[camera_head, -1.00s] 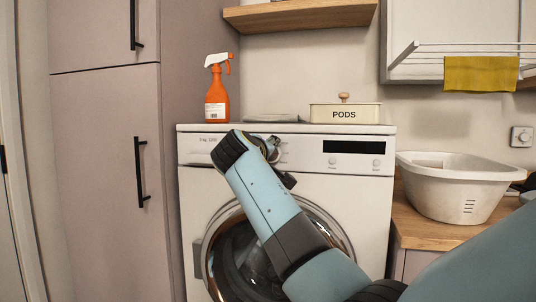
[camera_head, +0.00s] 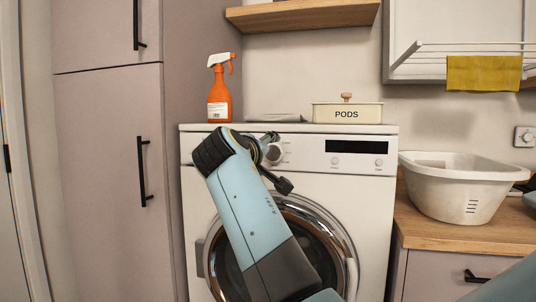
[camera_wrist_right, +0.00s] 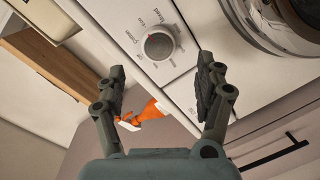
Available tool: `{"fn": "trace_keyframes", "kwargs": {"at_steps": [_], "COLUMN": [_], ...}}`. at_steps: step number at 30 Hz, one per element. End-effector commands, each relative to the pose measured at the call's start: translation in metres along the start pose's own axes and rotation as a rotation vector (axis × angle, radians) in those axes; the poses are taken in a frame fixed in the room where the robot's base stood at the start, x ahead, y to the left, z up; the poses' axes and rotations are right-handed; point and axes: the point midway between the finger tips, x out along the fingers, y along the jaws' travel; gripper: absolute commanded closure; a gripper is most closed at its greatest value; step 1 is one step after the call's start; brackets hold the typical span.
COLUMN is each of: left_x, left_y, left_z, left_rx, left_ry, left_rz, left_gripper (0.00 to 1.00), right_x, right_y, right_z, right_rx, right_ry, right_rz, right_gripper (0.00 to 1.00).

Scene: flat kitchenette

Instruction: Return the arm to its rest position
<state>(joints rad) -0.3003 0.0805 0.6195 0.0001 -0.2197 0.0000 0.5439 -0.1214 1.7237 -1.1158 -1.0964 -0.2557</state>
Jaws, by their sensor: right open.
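My right gripper (camera_head: 280,162) is in front of the upper front of a white washing machine (camera_head: 225,155), at the end of my blue arm, which rises from the bottom. In the right wrist view the same gripper (camera_wrist_right: 161,70) is open, its two dark fingers apart with nothing held. The machine's round dial (camera_wrist_right: 158,46) shows beyond and between the fingertips, apart from them. The dial (camera_head: 274,153) is partly hidden in the head view. My left gripper is not in view.
An orange spray bottle (camera_head: 219,100) and a cream PODS box (camera_head: 347,113) stand on the machine. A white basin (camera_head: 455,190) sits on the wooden counter (camera_head: 450,235) at right. A yellow cloth (camera_head: 483,73) hangs on a rack. A tall cabinet (camera_head: 108,180) stands left.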

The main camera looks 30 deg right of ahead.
Motion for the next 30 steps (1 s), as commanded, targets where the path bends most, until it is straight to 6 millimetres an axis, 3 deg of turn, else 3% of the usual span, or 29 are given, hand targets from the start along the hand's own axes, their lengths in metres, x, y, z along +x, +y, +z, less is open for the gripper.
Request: {"fn": "trace_keyframes", "kwargs": {"at_steps": [5,21,23,26,30], "left_x": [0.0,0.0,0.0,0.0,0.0], "left_y": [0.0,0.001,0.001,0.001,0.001], "left_z": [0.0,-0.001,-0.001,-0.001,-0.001], "left_rx": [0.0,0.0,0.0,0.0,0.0], "left_ry": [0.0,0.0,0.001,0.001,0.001], "left_rz": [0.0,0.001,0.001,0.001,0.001], "left_gripper": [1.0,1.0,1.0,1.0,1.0], "right_x": [-0.012,-0.012,-0.012,-0.01,-0.01], "right_y": [0.0,-0.005,-0.016,-0.052,-0.136], "right_z": [0.001,0.006,0.018,0.057,0.132], "right_rx": [0.0,-0.01,-0.033,-0.116,-0.265], "right_ry": [-0.001,-0.006,-0.019,-0.058,-0.113], "right_rz": [0.001,-0.005,-0.015,-0.052,-0.186], "right_gripper": [0.29,0.29,0.29,0.29,0.29]}}
